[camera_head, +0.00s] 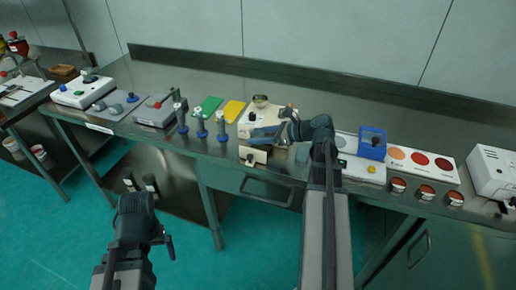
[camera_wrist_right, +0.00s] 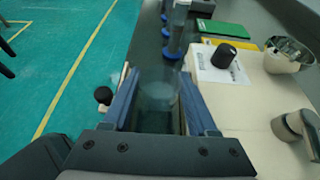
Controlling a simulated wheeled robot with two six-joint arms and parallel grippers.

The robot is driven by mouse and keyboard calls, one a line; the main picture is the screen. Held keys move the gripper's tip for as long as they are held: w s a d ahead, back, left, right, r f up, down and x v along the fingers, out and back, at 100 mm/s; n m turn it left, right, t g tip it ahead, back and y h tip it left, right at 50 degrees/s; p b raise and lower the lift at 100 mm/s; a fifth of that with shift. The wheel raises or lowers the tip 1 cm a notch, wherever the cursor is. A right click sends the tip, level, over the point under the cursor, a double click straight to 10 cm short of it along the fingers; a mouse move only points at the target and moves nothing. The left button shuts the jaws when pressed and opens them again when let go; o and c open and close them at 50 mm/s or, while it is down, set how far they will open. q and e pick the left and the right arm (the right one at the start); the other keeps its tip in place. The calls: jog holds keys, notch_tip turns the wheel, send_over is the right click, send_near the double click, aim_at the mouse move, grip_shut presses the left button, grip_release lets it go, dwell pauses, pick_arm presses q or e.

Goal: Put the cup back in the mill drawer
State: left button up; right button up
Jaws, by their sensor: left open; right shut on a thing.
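The mill (camera_head: 285,112) is a cream machine on the bench, with a metal bowl on top; its cream top also fills the right of the right wrist view (camera_wrist_right: 262,85). Its drawer front (camera_head: 254,155), with a black knob, stands out from the mill; the knob shows left of the fingers in the right wrist view (camera_wrist_right: 103,95). My right gripper (camera_head: 256,138) is at the drawer, shut on a pale see-through thing, apparently the cup (camera_wrist_right: 160,100), between its blue fingers. Whether the cup touches the drawer is unclear. My left gripper (camera_head: 164,240) is open and empty, low over the floor, away from the bench.
Several blue-based grey stands (camera_head: 201,127) are left of the mill, with green (camera_head: 209,106) and yellow (camera_head: 233,111) pads behind. A blue device (camera_head: 372,145) and a color-disc board (camera_head: 422,162) are to the right. The floor before the bench is clear.

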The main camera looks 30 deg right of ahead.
jog(key=shift+f+b, duration=1.95)
jog(key=shift+r, duration=0.1)
jog(key=o, duration=1.1)
jog(key=shift+c, duration=0.2)
